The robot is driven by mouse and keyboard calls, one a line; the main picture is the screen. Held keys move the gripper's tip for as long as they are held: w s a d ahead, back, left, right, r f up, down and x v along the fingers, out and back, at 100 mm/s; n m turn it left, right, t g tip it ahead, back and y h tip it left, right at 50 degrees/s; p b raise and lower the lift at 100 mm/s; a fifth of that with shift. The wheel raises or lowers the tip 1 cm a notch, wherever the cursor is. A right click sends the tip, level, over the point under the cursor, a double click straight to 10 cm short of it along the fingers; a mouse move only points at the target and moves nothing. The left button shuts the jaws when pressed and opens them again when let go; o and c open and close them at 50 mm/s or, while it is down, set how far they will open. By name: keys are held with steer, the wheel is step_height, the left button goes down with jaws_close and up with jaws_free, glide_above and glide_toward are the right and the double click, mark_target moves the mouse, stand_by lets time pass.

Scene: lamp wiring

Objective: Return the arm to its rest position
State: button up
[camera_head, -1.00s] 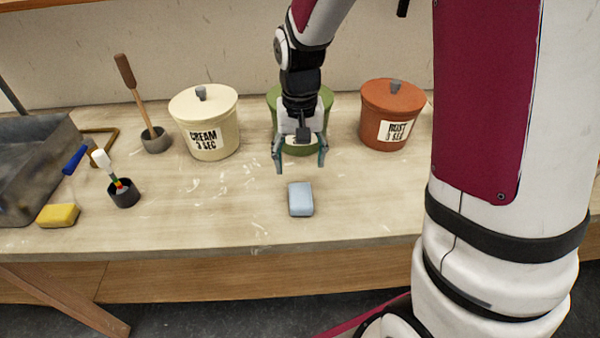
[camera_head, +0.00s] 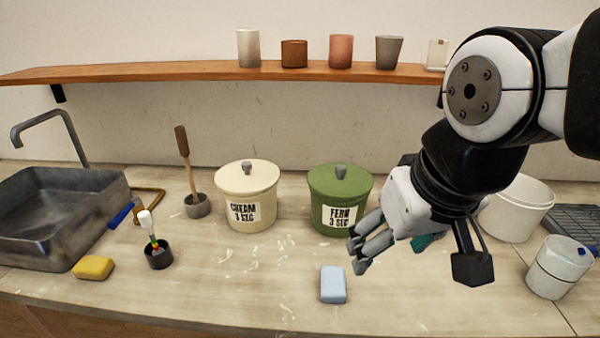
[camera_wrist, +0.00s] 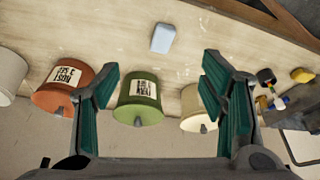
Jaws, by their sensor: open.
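My gripper (camera_head: 415,262) is open and empty. In the head view it hangs above the right part of the counter, in front of and to the right of the green lidded pot (camera_head: 338,197). In the wrist view its two fingers (camera_wrist: 168,95) stand wide apart with nothing between them touching. The green pot (camera_wrist: 138,97) and the light blue block (camera_wrist: 163,37) show beyond them. My arm is bent and fills the upper right of the head view. It hides the rust pot there, but the wrist view shows that pot (camera_wrist: 62,90) at the left.
The blue block (camera_head: 333,285) lies on the counter (camera_head: 240,300). A cream pot (camera_head: 248,195), a sink (camera_head: 60,220), a yellow sponge (camera_head: 93,267) and a black cup with tools (camera_head: 159,256) stand left. White containers (camera_head: 558,268) are at right. A shelf (camera_head: 190,73) holds several cups.

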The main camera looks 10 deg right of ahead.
steer(key=shift+s+r+t, duration=0.15)
steer(key=shift+s+t, duration=0.15)
steer(key=shift+s, duration=0.9)
stand_by(0.5)
